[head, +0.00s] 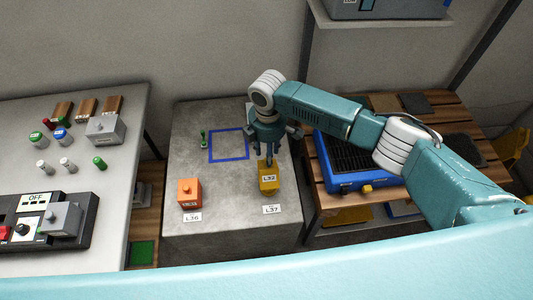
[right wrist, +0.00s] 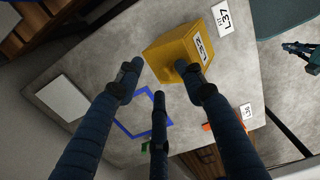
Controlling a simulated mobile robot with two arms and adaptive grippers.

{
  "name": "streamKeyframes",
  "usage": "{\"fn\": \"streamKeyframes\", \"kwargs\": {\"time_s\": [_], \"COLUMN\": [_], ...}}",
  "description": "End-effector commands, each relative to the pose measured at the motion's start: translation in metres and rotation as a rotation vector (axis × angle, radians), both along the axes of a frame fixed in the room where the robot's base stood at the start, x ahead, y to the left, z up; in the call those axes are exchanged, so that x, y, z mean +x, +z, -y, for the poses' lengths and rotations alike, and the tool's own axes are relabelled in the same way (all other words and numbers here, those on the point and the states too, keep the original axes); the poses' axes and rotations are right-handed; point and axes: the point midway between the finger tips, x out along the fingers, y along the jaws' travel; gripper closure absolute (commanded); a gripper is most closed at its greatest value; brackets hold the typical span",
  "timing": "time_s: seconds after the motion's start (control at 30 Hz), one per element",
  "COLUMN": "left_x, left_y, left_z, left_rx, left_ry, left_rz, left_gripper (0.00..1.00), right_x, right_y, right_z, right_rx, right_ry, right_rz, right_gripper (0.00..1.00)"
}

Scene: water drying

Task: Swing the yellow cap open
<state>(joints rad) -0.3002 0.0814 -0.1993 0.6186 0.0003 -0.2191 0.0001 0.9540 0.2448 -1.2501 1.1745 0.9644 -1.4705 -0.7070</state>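The yellow cap (head: 268,184) is a boxy yellow cover with a white label and a small knob, on the grey block, behind the L37 tag (head: 271,209). It looks closed. My right gripper (head: 269,160) reaches down at its far side. In the right wrist view the gripper's fingers (right wrist: 160,85) are spread with nothing between them. One fingertip overlaps the knob side of the yellow cap (right wrist: 180,50); I cannot tell if it touches. A dark gripper, seemingly my left (right wrist: 300,50), shows small at the right wrist view's edge; its opening is unclear.
An orange box (head: 189,192) with an L36 tag stands left on the grey block (head: 225,235). A blue outlined square (head: 229,159) and a small green item (head: 203,139) lie behind. A blue tray (head: 340,184) stands right; a control table (head: 115,245) stands left.

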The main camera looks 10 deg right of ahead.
Motion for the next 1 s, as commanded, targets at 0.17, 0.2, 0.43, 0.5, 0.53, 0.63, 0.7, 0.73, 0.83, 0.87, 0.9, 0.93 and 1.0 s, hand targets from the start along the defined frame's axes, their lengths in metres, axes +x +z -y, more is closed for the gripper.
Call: {"fn": "streamKeyframes", "kwargs": {"time_s": [0.17, 0.2, 0.43, 0.5, 0.53, 0.63, 0.7, 0.73, 0.83, 0.87, 0.9, 0.93, 1.0], "left_x": [0.001, 0.001, 0.000, 0.001, 0.001, 0.001, 0.001, 0.001, 0.001, 0.001, 0.001, 0.001, 0.001], "left_y": [0.000, 0.000, 0.001, 0.001, 0.001, 0.001, 0.001, 0.001, 0.001, 0.001, 0.001, 0.001, 0.001], "left_z": [0.001, 0.001, 0.001, 0.001, 0.001, 0.002, 0.002, 0.002, 0.002, 0.002, 0.002, 0.002, 0.002], "left_rx": [-0.001, -0.001, -0.001, -0.001, -0.001, -0.002, -0.002, -0.002, -0.002, -0.002, -0.002, -0.002, -0.002], "left_ry": [0.000, 0.000, -0.001, 0.000, 0.000, 0.000, -0.001, -0.001, -0.001, -0.001, -0.001, -0.001, -0.001], "left_rz": [0.001, 0.001, 0.001, 0.001, 0.001, 0.001, 0.001, 0.001, 0.001, 0.001, 0.001, 0.001, 0.001], "left_gripper": [1.00, 1.00, 1.00, 1.00, 1.00, 1.00, 1.00, 1.00, 1.00, 1.00, 1.00, 1.00, 1.00], "right_x": [0.000, 0.000, -0.004, -0.004, -0.004, -0.005, -0.006, -0.006, -0.006, -0.005, -0.005, -0.005, -0.005], "right_y": [0.041, 0.051, 0.096, 0.105, 0.108, 0.114, 0.115, 0.116, 0.116, 0.116, 0.116, 0.116, 0.116], "right_z": [0.001, 0.000, -0.003, -0.003, -0.003, -0.004, -0.003, -0.004, -0.004, -0.004, -0.004, -0.004, -0.004], "right_rx": [0.000, 0.002, 0.006, 0.006, 0.007, 0.006, 0.006, 0.006, 0.007, 0.007, 0.007, 0.007, 0.007], "right_ry": [-0.001, 0.000, 0.002, 0.001, 0.001, 0.002, 0.002, 0.002, 0.002, 0.002, 0.002, 0.002, 0.002], "right_rz": [0.006, 0.006, 0.007, 0.006, 0.006, 0.005, 0.005, 0.004, 0.005, 0.005, 0.005, 0.005, 0.005], "right_gripper": [0.65, 0.65, 0.65, 0.65, 0.65, 0.65, 0.65, 0.65, 0.65, 0.65, 0.65, 0.65, 0.65]}}
